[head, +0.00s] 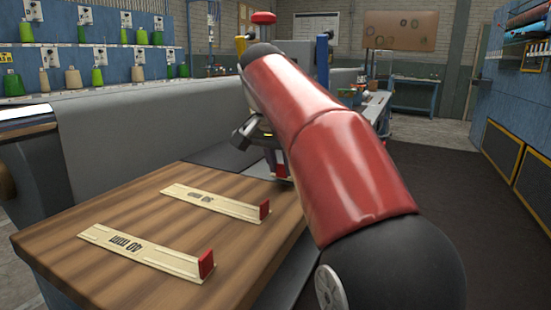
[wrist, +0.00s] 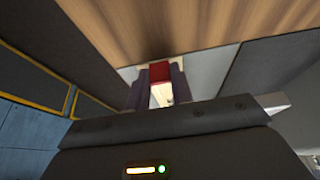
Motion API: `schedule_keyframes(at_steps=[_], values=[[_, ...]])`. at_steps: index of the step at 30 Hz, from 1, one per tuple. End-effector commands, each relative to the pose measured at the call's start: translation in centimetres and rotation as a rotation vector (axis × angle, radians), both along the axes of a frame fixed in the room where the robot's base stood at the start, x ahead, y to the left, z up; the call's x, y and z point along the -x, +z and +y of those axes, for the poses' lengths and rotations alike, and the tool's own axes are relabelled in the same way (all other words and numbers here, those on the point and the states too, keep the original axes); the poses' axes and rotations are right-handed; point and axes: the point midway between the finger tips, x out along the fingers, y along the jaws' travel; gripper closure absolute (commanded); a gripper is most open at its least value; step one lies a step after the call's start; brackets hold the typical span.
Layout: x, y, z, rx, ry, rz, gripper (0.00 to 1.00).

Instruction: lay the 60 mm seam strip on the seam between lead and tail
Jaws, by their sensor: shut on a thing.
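My gripper (wrist: 160,88) is shut on a strip with a red end block (wrist: 160,72); a pale part of the strip shows between the fingers. Its label is hidden, so I cannot read its size. In the head view my red arm covers most of the gripper, beyond the far right part of the wooden board. Two cream strips with red end blocks lie on the board: the near one (head: 140,250) is marked 40 mm, and the farther one (head: 210,203) has a label too small to read surely. I cannot make out the seam, lead or tail.
The wooden board (head: 130,210) has bare room around the two strips. A dark flat surface (head: 225,153) lies beyond it, beside a long grey machine body (head: 150,125). Open floor (head: 430,190) lies to the right.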

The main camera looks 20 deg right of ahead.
Motion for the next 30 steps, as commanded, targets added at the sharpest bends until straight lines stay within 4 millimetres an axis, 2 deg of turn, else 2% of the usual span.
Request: schedule_keyframes(at_steps=[1, 7, 30], values=[[-0.4, 0.5, 0.4, 0.0, 0.003, 0.002, 0.99], [-1.8, 0.6, 1.9, -0.001, 0.002, 0.001, 0.99], [-7.4, 0.2, 7.3, 0.0, 0.001, 0.0, 0.99]])
